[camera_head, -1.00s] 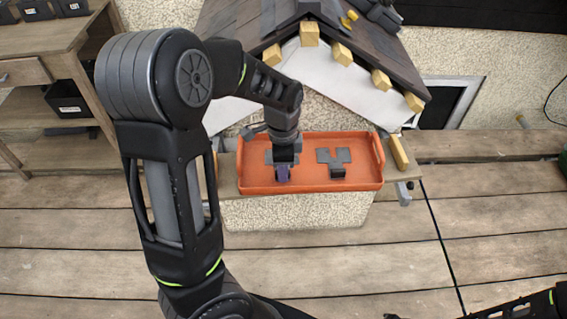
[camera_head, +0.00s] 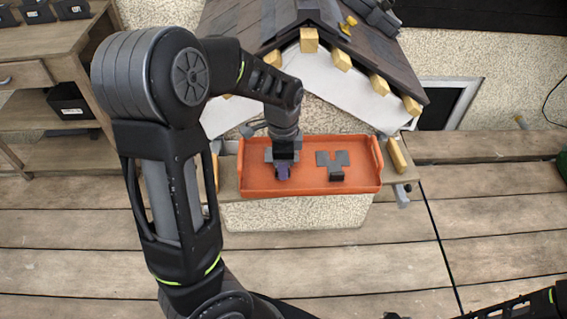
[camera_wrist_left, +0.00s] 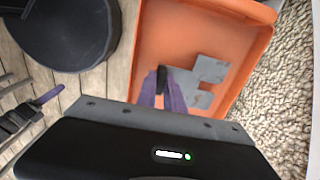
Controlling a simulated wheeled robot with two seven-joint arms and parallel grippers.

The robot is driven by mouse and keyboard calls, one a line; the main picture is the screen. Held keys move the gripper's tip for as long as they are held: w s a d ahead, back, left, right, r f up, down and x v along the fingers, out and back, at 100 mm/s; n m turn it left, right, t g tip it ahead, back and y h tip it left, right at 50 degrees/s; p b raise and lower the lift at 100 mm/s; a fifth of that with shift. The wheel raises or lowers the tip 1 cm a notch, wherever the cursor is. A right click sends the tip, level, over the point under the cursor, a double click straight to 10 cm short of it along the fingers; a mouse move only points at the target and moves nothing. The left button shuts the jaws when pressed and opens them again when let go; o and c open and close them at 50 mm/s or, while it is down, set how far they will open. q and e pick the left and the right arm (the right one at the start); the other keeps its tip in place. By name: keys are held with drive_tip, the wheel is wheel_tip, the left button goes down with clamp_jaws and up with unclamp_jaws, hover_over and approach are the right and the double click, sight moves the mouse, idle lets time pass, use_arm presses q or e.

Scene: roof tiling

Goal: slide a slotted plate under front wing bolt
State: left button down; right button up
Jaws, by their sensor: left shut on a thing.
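Two grey slotted plates with dark block grips are in the orange tray (camera_head: 310,188). One plate (camera_head: 323,157) lies free in the tray's right half. My left gripper (camera_head: 283,172) points down over the tray's left half, its purple fingers shut on the dark grip of the other plate. In the left wrist view the fingers (camera_wrist_left: 163,95) straddle the black grip, and the grey plate (camera_wrist_left: 208,72) extends beyond it, over the tray floor. A purple fingertip (camera_wrist_left: 48,97), seemingly my right gripper's, shows at left; its opening is unclear. I cannot clearly identify the front wing bolt.
Behind the tray stands a small model roof (camera_head: 375,55) with dark tiles and wooden batten ends. A yellow piece (camera_head: 348,22) lies on its slope. A wooden shelf (camera_head: 55,100) with black bins is at left.

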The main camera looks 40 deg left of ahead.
use_arm(q)
drive_tip(key=shift+r+p, duration=0.95)
drive_tip(key=shift+r, duration=0.4)
drive_tip(key=shift+r, duration=0.1)
